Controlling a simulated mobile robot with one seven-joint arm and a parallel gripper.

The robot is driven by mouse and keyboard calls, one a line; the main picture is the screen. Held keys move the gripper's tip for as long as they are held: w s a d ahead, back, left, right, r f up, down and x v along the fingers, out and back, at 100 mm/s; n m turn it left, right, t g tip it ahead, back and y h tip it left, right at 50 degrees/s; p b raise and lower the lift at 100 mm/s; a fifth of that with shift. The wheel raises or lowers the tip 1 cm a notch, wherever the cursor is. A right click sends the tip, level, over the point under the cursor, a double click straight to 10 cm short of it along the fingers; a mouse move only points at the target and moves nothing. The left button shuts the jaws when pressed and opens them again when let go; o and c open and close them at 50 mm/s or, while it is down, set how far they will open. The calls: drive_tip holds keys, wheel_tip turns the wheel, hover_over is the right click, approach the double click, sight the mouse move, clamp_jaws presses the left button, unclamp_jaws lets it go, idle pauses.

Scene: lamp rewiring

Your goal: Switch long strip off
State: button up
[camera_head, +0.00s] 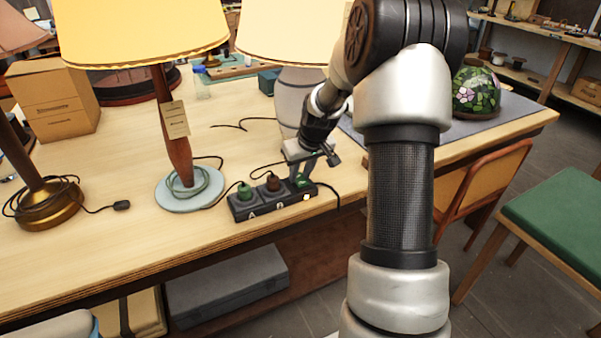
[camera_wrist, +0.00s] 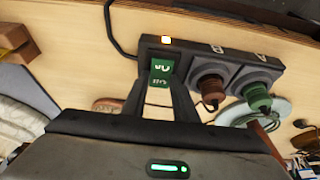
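The long dark power strip (camera_head: 240,212) lies near the table's front edge, with a green plug (camera_head: 244,190) and a brown plug (camera_head: 273,182) in sockets marked A and B. My gripper (camera_head: 303,178) points down over the strip's right end. Its fingers stand apart around a small green block (camera_wrist: 162,70) with pale marks; I cannot tell whether they grip it. The switch lies just beyond the fingertips.
A lamp with a red-brown stem (camera_head: 176,140) and pale round base stands left of the strip. A grey-stemmed lamp (camera_head: 291,98) stands close behind my gripper. A brass lamp base (camera_head: 48,206) is farther left. Dark cables lie around the strip. The table's front edge is near.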

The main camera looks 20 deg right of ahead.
drive_tip(key=c, duration=0.4)
drive_tip(key=shift+w+a+r+g+p, duration=0.15)
drive_tip(key=shift+r+g+p, duration=0.3)
drive_tip(key=shift+p, duration=0.7)
drive_tip(key=shift+w+f+g+p, duration=0.15)
drive_tip(key=shift+w+g+p, duration=0.1)
drive_tip(key=shift+g+p, duration=0.75)
drive_tip(key=shift+f+p, duration=0.2)
drive_tip(key=shift+p, duration=0.3)
drive_tip(key=o, duration=1)
drive_tip(key=shift+o, duration=0.2)
